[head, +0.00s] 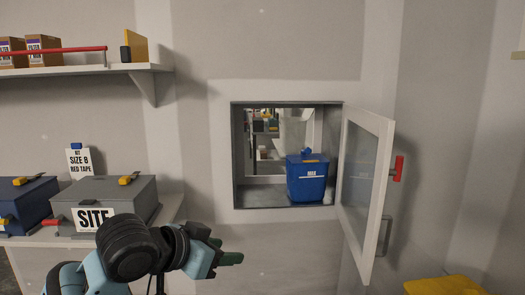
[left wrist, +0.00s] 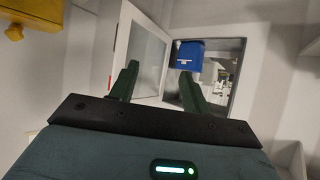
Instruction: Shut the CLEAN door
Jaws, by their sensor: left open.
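The door (head: 365,185) has a white frame and a glass pane. It stands swung open, out from the right side of a square wall opening (head: 237,150). A red handle (head: 399,169) sits on its right face, with a grey pull (head: 386,235) lower down. No CLEAN label is readable. In the left wrist view the door (left wrist: 150,52) shows beyond my fingers. My left gripper (head: 228,250) is open and empty, below and left of the opening, apart from the door. Its two green fingers (left wrist: 160,74) are spread in the wrist view. My right gripper is not in view.
A blue lidded bin (head: 307,178) stands inside the opening. A yellow object (head: 443,286) is at lower right. The wall below the opening looks clear.

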